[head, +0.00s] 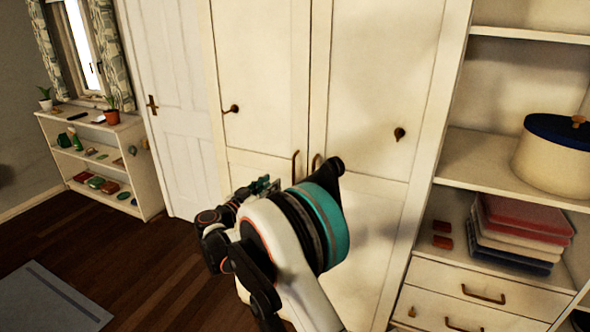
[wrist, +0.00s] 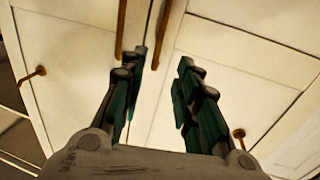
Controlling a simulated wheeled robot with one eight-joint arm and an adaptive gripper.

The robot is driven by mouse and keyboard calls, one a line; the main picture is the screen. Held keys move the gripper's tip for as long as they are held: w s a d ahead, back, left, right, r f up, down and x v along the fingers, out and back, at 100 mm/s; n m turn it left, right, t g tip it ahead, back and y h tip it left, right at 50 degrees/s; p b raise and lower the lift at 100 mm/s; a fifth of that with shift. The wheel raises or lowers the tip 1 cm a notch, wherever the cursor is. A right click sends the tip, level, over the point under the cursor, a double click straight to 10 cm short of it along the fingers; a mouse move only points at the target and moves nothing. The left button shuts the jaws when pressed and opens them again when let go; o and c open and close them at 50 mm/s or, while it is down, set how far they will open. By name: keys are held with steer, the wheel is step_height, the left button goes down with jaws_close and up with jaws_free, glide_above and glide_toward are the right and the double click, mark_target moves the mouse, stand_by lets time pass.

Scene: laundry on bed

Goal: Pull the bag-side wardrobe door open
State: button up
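The cream wardrobe has two tall doors, a left door (head: 262,70) and a right door (head: 370,65), both shut. A brass bar handle (head: 295,166) sits beside the centre seam on the left door, and another bar handle (head: 316,162) sits on the right door, partly hidden by my arm. No bag is seen, so I cannot tell which door is the bag-side one. My gripper (head: 268,184) is in front of the doors near the handles. In the wrist view its fingers (wrist: 163,60) are spread and empty, with one bar handle (wrist: 161,35) just beyond the gap between the tips.
Each door has a round knob, left (head: 232,109) and right (head: 399,133). Open shelves (head: 470,150) with folded cloths (head: 515,225) and a lidded round box (head: 555,155) stand at right. A low bookshelf (head: 60,140) stands far left.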

mark_target(294, 169)
steer(key=b+x, duration=0.3)
steer(key=x, duration=1)
steer(key=shift+w+d, duration=0.2)
jaws_close()
